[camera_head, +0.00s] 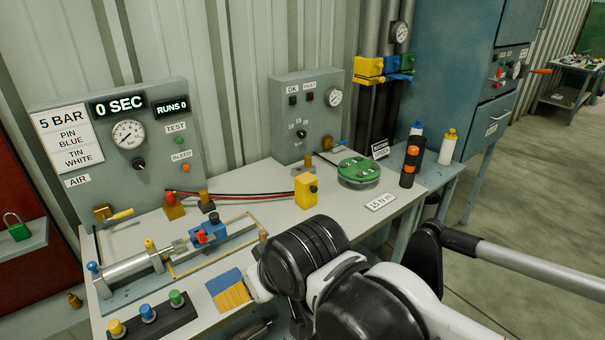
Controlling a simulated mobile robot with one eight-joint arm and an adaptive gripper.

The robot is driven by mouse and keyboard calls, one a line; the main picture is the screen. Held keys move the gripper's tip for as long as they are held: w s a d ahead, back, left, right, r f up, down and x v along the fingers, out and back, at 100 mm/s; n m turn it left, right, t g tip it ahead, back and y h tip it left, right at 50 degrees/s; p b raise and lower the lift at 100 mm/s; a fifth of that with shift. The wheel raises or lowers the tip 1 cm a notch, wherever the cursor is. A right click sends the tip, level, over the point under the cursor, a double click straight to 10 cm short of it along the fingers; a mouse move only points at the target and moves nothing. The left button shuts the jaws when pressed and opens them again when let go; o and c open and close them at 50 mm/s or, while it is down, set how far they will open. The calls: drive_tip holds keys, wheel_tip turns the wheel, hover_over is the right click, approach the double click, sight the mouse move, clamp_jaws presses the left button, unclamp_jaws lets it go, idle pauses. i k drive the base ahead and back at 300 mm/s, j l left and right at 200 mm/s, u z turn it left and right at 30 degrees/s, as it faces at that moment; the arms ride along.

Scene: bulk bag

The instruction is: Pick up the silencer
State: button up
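I cannot tell for sure which part is the silencer. A small brass fitting (308,161) stands at the back of the bench, below the grey panel with the OK lamp. Another small brass part (75,300) sits low at the left, off the bench. My black and white arm reaches in from the right over the bench's front edge. Dark parts that may be my gripper (258,328) show under the arm at the bottom edge, beside the bench front. The fingertips are not clear, and I see nothing held.
The bench (260,185) carries a cylinder (132,272), a yellow block (306,190), a green-topped round unit (358,172), a blue and yellow piece (228,288) and a button strip (150,318). Bottles (448,147) stand at right. Open floor lies at far right.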

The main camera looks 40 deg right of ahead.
sight(203, 194)
drive_tip(key=i+l, duration=0.2)
drive_tip(key=i, duration=0.25)
drive_tip(key=i+l, duration=0.25)
drive_tip(key=i, duration=0.15)
